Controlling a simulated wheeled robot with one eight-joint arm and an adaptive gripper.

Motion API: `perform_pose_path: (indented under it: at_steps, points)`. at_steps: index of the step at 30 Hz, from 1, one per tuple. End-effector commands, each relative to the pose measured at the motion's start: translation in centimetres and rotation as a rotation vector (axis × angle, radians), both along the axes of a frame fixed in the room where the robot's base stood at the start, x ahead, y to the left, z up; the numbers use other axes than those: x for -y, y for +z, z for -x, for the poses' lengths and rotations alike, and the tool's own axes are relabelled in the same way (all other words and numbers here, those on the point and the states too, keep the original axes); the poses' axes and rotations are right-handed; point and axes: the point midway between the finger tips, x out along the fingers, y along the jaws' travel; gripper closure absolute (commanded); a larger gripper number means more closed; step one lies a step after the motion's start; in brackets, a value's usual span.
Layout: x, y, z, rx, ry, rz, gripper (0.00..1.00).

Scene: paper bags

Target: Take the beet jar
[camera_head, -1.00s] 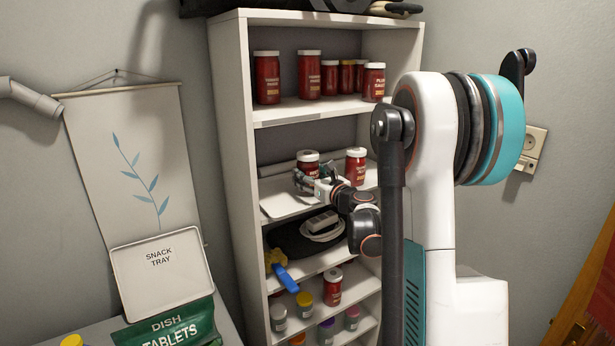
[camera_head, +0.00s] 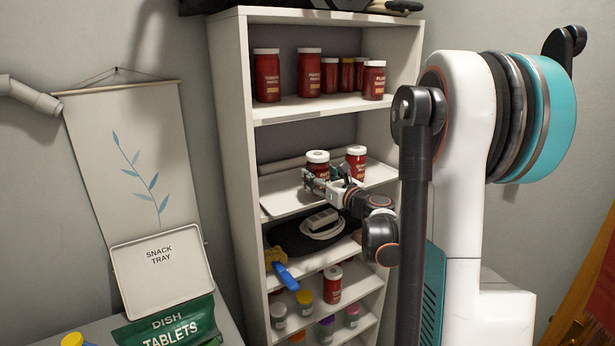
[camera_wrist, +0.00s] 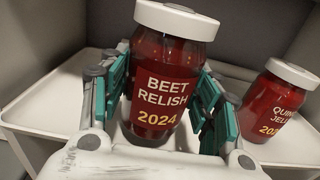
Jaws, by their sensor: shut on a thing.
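The beet jar is a red jar with a white lid, labelled "BEET RELISH 2024", in the wrist view (camera_wrist: 162,85). It also shows in the head view (camera_head: 318,163) at the middle shelf. My gripper (camera_head: 325,183) has its teal-padded fingers on both sides of the jar and is shut on it. In the wrist view the jar stands between the fingers (camera_wrist: 160,110), tilted slightly in the picture. The jar's base is partly hidden by the gripper.
A second red jar, labelled "QUIN... JELLY" (camera_wrist: 278,100), stands close on the right; it shows in the head view too (camera_head: 356,162). A white tray (camera_head: 281,197) lies under the jars' level. Shelves above (camera_head: 320,107) and below hold more jars and items.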

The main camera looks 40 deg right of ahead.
Motion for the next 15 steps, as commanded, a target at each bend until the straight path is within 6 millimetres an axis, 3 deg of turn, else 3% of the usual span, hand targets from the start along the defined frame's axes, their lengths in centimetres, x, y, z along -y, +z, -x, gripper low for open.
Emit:
perform_pose_path:
  at_steps: [15]
  points:
    - [-0.2,0.2,4.4,0.001,-0.001,-0.001,0.64]
